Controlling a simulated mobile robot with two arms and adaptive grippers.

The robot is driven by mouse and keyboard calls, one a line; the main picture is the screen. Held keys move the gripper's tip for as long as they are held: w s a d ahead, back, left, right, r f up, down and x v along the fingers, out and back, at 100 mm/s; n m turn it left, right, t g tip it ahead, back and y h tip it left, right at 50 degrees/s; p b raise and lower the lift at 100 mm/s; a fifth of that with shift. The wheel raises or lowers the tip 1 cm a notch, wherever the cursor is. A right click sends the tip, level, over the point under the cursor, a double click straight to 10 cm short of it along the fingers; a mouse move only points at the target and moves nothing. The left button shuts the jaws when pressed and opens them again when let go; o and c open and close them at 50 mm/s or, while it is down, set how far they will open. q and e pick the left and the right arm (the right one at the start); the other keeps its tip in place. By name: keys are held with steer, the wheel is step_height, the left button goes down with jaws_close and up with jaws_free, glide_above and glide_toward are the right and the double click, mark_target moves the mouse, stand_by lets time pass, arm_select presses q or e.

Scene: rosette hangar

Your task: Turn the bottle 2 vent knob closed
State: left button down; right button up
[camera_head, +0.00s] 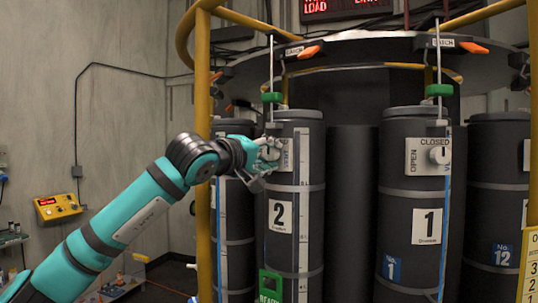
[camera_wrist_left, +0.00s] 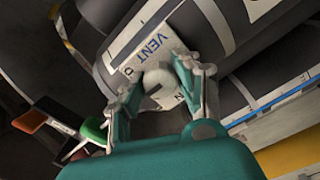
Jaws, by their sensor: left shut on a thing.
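Bottle 2 (camera_head: 307,215) is a dark grey cylinder with a white "2" label, standing at the middle of the head view. My left gripper (camera_head: 268,155) is at its upper front and hides most of the vent plate there. In the left wrist view, the white plate (camera_wrist_left: 160,42) with blue "VENT" lettering carries the pale round vent knob (camera_wrist_left: 158,80). The fingers of my left gripper (camera_wrist_left: 158,86) are on both sides of the knob, shut on it. The knob's pointer direction is hard to tell. My right gripper is in neither view.
Bottle 1 (camera_head: 410,200) stands to the right with its own vent knob (camera_head: 440,155) on an OPEN/CLOSED plate. Yellow posts (camera_head: 203,120) and an overhead ring plate (camera_head: 370,48) frame the bottles. A yellow control box (camera_head: 58,207) is on the left wall.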

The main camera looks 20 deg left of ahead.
arm_select(q)
steer(key=shift+f, duration=0.25)
steer(key=c, duration=1.3)
jaws_free()
steer(key=shift+c, duration=0.2)
steer(key=o, duration=0.4)
steer(key=shift+r, duration=0.15)
steer(key=v, duration=1.2)
